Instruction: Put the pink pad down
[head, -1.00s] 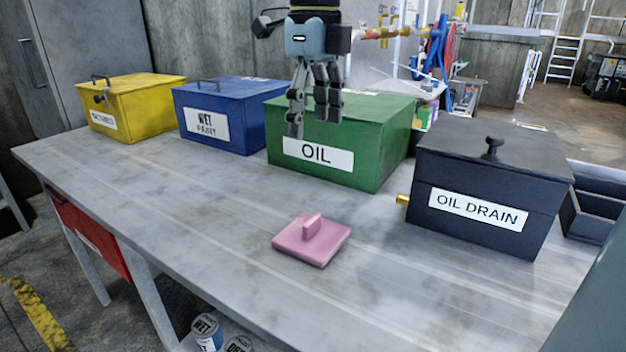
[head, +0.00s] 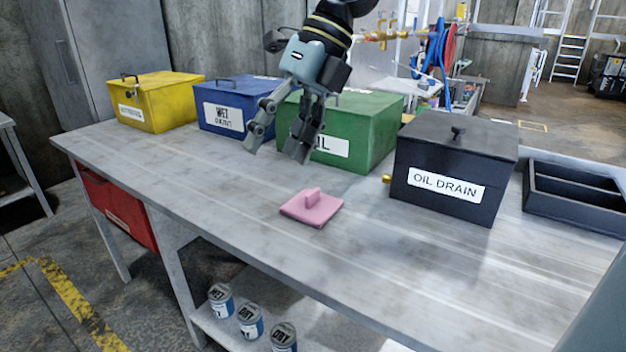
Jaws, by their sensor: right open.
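The pink pad (head: 322,214) lies flat on the grey metal table (head: 225,214), its small handle block pointing up. Nothing holds it. My right gripper (head: 277,150) hangs in the air in front of the green OIL box, above and to the left of the pad in the picture. Its fingers are spread and empty, clear of the pad. My left gripper does not show.
A yellow box (head: 176,105), a blue box (head: 240,121), a green OIL box (head: 375,140) and a black OIL DRAIN box (head: 440,153) line the table's back. A black divided tray (head: 578,212) sits at the right. Several cans (head: 250,322) stand below. The table's front is clear.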

